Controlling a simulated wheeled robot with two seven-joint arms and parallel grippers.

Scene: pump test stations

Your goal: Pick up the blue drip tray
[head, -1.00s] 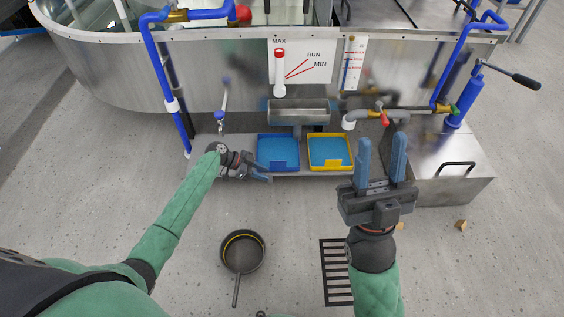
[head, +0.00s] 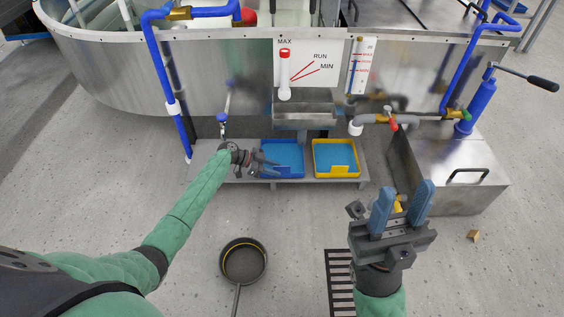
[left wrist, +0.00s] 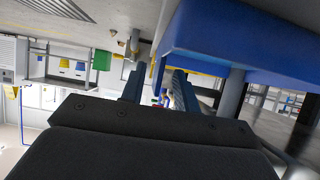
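The blue drip tray (head: 285,157) rests flat on the low grey shelf (head: 226,172), left of a yellow-rimmed tray. My left gripper (head: 269,164) is at its left front side, with its fingers pointing toward it. In the left wrist view the tray (left wrist: 240,40) fills the upper right, very close to the fingers. The fingers (left wrist: 158,88) stand apart with a gap between them, and a blue edge of the tray reaches toward that gap. I cannot tell whether they touch it. My right gripper (head: 403,207) is open and empty, in front of the metal box.
The yellow tray (head: 336,172) with a blue inside stands close beside the blue one. A metal trough (head: 303,114) hangs just behind both. A black pan (head: 243,261) and a floor grate (head: 340,285) lie on the floor. The metal box (head: 460,190) with a handle stands right.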

